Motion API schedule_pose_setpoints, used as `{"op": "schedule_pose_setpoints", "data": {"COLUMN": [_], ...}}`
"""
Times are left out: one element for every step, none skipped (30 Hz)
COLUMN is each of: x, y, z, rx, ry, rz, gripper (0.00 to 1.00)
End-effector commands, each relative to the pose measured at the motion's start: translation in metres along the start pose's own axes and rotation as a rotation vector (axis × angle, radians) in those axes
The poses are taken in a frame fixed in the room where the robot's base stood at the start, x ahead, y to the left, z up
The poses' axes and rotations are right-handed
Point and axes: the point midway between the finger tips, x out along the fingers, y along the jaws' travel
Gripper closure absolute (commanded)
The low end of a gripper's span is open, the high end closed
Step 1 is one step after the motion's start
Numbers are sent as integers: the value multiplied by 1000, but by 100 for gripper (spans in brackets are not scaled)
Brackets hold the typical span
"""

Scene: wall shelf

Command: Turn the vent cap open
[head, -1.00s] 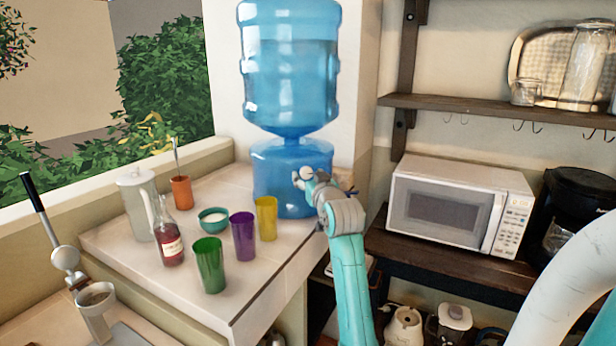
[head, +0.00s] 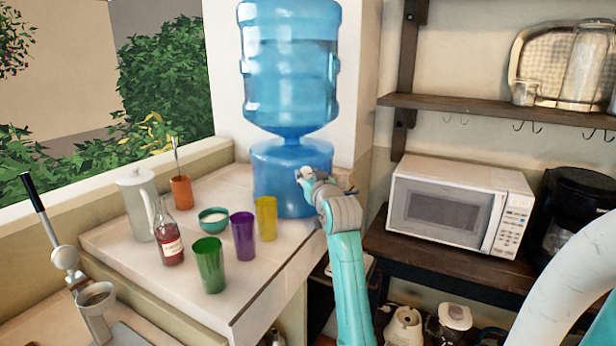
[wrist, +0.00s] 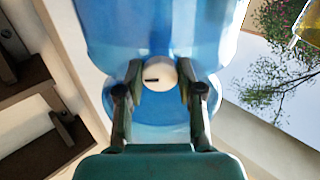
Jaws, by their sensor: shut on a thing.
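The vent cap (wrist: 158,74) is a round, pale knob with a dark slot mark on the blue water dispenser (head: 290,160). In the wrist view it sits between the fingers of my gripper (wrist: 159,82), which are shut on its two sides. In the head view my gripper (head: 306,174) reaches the front of the dispenser's lower part, and the cap is mostly hidden there. A large blue bottle (head: 288,70) stands upside down on top of the dispenser.
Yellow (head: 266,218), purple (head: 243,236) and green (head: 209,265) cups stand on the counter left of my arm. A glass bottle (head: 170,240), a teal bowl (head: 213,220) and a pitcher (head: 135,205) are further left. A microwave (head: 462,205) is at the right.

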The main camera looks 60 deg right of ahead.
Motion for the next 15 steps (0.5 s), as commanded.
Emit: {"op": "schedule_pose_setpoints", "data": {"x": [0, 0, 0, 0, 0, 0, 0, 0, 0, 0, 0, 0, 0, 0, 0], "y": [0, 0, 0, 0, 0, 0, 0, 0, 0, 0, 0, 0, 0, 0, 1], "z": [0, 0, 0, 0, 0, 0, 0, 0, 0, 0, 0, 0, 0, 0, 0], "rx": [-14, -26, -42, -58, -74, -100, -121, -143, -175, -200, -227, -263, -292, -320, -358], "ry": [-1, -1, -1, -1, -1, -1, -1, -1, -1, -1, -1, -1, -1, -1, -1], "rz": [0, 0, 0, 0, 0, 0, 0, 0, 0, 0, 0, 0, 0, 0, 0], "gripper": [98, 98, 98, 98, 98, 98, 98, 98, 98, 98, 98, 98, 98, 98, 98]}}
